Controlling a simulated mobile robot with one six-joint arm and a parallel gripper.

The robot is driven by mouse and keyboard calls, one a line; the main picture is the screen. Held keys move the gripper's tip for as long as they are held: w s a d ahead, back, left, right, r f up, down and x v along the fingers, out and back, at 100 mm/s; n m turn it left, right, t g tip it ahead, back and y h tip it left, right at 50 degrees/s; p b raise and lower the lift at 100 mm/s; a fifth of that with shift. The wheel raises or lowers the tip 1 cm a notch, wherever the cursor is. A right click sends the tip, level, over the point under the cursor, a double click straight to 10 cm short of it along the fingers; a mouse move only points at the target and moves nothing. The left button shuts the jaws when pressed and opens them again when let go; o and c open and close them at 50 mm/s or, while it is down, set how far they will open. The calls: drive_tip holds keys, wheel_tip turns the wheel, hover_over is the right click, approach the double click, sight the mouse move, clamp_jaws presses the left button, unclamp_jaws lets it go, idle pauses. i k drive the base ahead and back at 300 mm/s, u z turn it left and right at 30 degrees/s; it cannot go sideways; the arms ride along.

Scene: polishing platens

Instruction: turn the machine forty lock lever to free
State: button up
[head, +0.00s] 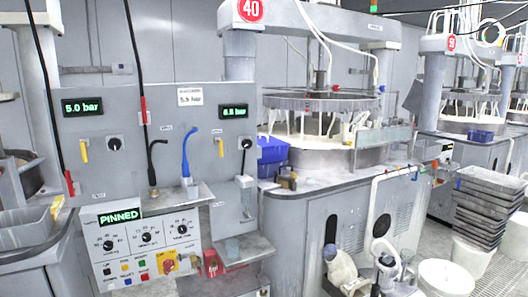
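Machine forty carries a red round sign "40" (250,10) on its upper arm, above a round platen (320,100). Left of it is a grey panel wall (120,150). A display reading "PINNED" (120,216) tops a white control box with knobs and buttons. Above the box stand a black lever (152,162) and a blue handle (187,155); a yellow lever (84,151) and another yellow lever (220,147) are on the panel. Their labels are too small to read, so I cannot tell which is the lock lever. I cannot make out my gripper.
A red and yellow rotary switch (167,263) is on the control box. A small shelf (245,250) juts out beside it. Stacked grey trays (488,205) and a white bucket (447,278) stand at right. Pale jointed parts (343,272) show at the bottom. Grated floor shows at lower right.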

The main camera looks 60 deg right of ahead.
sight(220, 143)
drive_tip(key=z, duration=0.2)
drive_tip(key=k, duration=0.75)
drive_tip(key=z, duration=0.4)
drive_tip(key=i, duration=0.75)
drive_tip(key=z, duration=0.7)
drive_tip(key=i, duration=0.6)
drive_tip(key=z, duration=0.5)
drive_tip(key=k, duration=0.5)
drive_tip(key=u, duration=0.6)
